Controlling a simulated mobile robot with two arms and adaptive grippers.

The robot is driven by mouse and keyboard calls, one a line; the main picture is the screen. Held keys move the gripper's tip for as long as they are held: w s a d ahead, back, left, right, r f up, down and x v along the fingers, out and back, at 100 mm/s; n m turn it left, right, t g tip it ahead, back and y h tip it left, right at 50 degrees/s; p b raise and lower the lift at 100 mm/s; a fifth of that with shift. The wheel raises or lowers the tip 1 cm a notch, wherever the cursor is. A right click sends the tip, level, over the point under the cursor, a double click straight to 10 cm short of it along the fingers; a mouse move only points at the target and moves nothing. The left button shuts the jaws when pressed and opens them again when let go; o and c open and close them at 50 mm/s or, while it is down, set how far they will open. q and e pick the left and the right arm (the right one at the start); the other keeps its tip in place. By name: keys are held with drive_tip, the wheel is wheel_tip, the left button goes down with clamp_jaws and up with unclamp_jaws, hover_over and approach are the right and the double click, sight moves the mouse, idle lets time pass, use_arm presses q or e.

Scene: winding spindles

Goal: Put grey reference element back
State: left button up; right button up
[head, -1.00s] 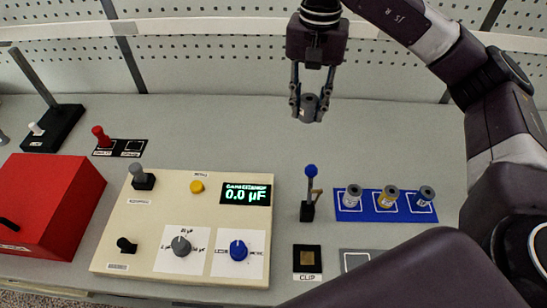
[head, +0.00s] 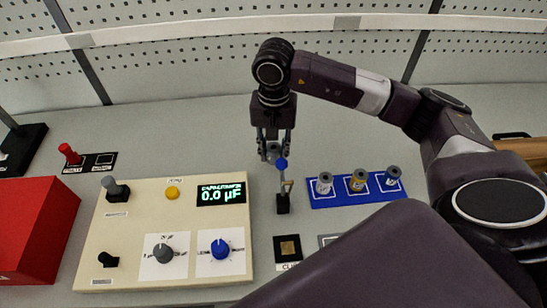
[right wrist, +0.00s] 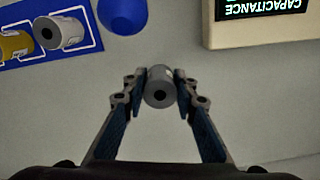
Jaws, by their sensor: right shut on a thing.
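My right gripper (head: 272,143) points down and is shut on a grey cylindrical element (right wrist: 160,88). In the right wrist view the element sits between the two fingertips, with a dark hole in its end. In the head view it is largely hidden behind the blue ball of a small post (head: 282,164); I cannot tell whether they touch. A grey-outlined pad (head: 328,239) lies at the front, mostly covered by my own arm. My left gripper is not in view.
The cream capacitance panel (head: 130,225) reads 0.0 µF. A black clip pad (head: 288,250) lies in front. The table behind is clear.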

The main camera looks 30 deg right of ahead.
sight(274, 161)
wheel_tip(274, 161, down, 3)
drive_tip(key=shift+f+p, duration=0.2)
drive_tip(key=shift+p, duration=0.1)
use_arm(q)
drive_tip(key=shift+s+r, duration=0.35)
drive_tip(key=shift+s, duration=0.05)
use_arm(e)
drive_tip(key=shift+f, duration=0.2)
drive_tip(key=o, duration=1.2)
drive_tip(key=shift+c, duration=0.2)
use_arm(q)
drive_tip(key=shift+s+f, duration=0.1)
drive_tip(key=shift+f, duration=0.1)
